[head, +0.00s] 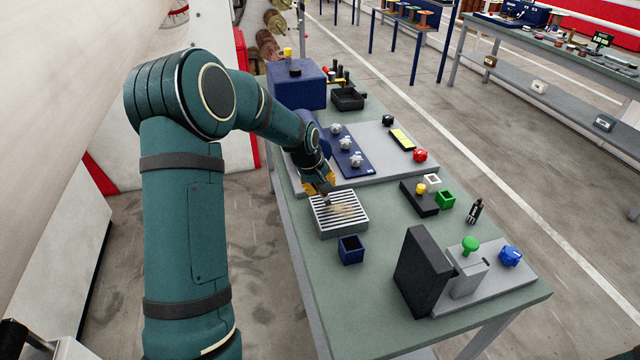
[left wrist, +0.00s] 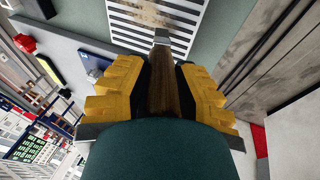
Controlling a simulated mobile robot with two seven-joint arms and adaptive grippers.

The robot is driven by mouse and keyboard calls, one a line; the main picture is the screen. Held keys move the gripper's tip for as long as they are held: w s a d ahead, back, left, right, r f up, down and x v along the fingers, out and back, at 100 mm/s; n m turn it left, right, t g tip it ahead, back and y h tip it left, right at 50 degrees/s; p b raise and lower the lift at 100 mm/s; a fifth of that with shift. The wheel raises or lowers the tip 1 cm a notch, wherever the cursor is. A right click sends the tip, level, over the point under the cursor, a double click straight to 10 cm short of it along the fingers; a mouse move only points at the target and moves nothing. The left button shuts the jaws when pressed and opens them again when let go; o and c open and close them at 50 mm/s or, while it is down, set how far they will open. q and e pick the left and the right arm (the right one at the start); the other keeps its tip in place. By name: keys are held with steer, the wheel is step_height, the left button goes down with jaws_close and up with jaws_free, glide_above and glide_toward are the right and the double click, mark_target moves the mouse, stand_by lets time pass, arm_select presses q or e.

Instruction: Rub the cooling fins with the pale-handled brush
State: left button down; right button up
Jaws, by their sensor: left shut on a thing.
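The cooling fins (head: 325,228) are a light grey block with dark slots on the green bench top; the slats also show at the top of the left wrist view (left wrist: 200,12). A tan patch (head: 346,210) shows across the middle of the slats. My left gripper (head: 319,189) is at the far left edge of the fins. Its yellow fingers (left wrist: 162,85) are shut on the brush (left wrist: 163,75), whose brown wooden handle and grey collar point at the fins. The bristles are hard to make out, so I cannot tell whether they touch. My right gripper is out of view.
A small open blue box (head: 351,251) stands just in front of the fins. A blue panel with pale knobs (head: 344,142) lies behind them. A tall black block (head: 422,270) and a grey block with a green knob (head: 469,246) stand nearer. Bare bench lies right of the fins.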

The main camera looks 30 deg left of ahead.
arm_select(q)
steer(key=shift+f+b, duration=0.3)
steer(key=shift+f, duration=0.15)
